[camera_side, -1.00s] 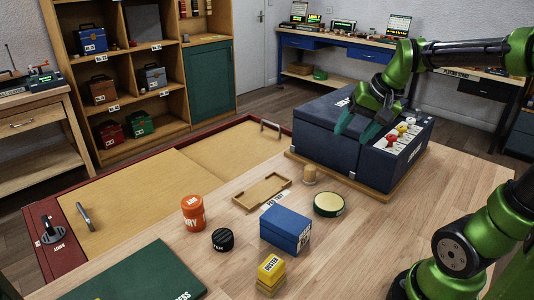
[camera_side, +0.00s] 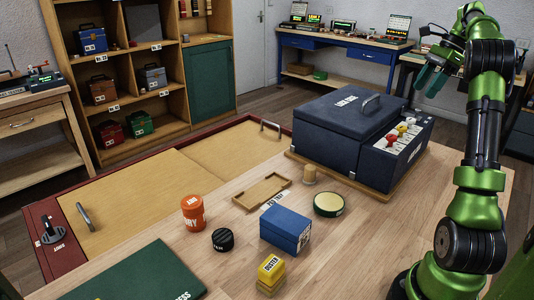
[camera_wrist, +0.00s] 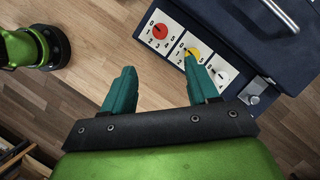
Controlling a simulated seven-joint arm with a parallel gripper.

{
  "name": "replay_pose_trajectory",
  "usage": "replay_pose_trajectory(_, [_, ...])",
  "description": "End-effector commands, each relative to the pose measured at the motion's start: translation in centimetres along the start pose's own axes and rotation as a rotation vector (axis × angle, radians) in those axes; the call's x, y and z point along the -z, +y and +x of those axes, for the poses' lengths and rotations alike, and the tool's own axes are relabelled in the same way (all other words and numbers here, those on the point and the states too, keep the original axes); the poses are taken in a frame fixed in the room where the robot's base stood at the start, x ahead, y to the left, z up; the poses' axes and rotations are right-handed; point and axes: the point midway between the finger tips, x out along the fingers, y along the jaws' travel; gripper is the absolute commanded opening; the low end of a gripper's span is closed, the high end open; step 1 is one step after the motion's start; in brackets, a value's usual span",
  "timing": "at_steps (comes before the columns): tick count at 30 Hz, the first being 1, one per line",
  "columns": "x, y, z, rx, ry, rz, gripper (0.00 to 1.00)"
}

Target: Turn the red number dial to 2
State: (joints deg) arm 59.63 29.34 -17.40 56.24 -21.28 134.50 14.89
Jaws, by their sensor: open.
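The red number dial (camera_side: 391,138) sits at the near end of a row of three dials on the navy box (camera_side: 335,125). In the wrist view the red dial (camera_wrist: 160,31) is round, on a white plate with numbers around it. Its setting is too small to read. The yellow dial (camera_wrist: 191,52) and the white dial (camera_wrist: 220,75) sit beside it. My gripper (camera_side: 426,87) is open and empty, raised behind and right of the box in the side view. In the wrist view my gripper's fingers (camera_wrist: 159,63) point toward the dials, apart from them.
A metal handle (camera_side: 370,103) stands up on the box lid, and a latch (camera_wrist: 254,92) shows beside the dials. A blue box (camera_side: 286,230), an orange can (camera_side: 193,213), a round tin (camera_side: 328,204) and a wooden tray (camera_side: 262,191) stand on the table left of the box.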

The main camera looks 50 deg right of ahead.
Motion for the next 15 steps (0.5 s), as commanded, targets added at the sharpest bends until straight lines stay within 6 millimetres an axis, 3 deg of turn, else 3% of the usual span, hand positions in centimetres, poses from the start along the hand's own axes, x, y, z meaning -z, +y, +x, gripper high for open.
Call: replay_pose_trajectory(15, [-0.1,0.1,10.4,-0.002,-0.002,-0.003,0.59])
